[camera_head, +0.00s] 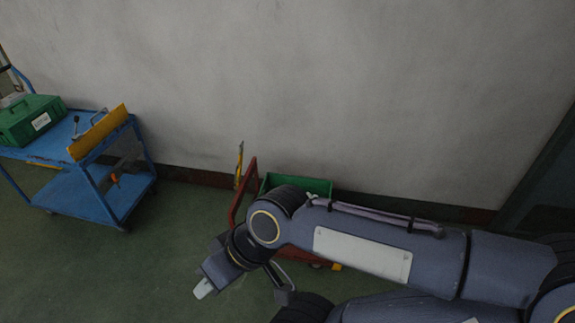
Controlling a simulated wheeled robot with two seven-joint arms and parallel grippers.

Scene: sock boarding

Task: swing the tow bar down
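A red cart (245,193) stands near the wall, with a red upright frame and a green crate (305,184) on it. A thin yellow bar (239,170) stands upright at the cart's left end, close to the wall; it looks like the tow bar. My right arm comes in from the right and hides much of the cart. My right gripper (244,291) is low in front of the cart, apart from the yellow bar. Its fingers are spread and nothing shows between them. My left gripper is not in view.
A blue trolley (85,196) stands at the left with a green box (30,120) and a yellow panel (98,131) on its top. The grey wall (300,90) runs behind. The green floor (165,250) between trolley and cart is clear.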

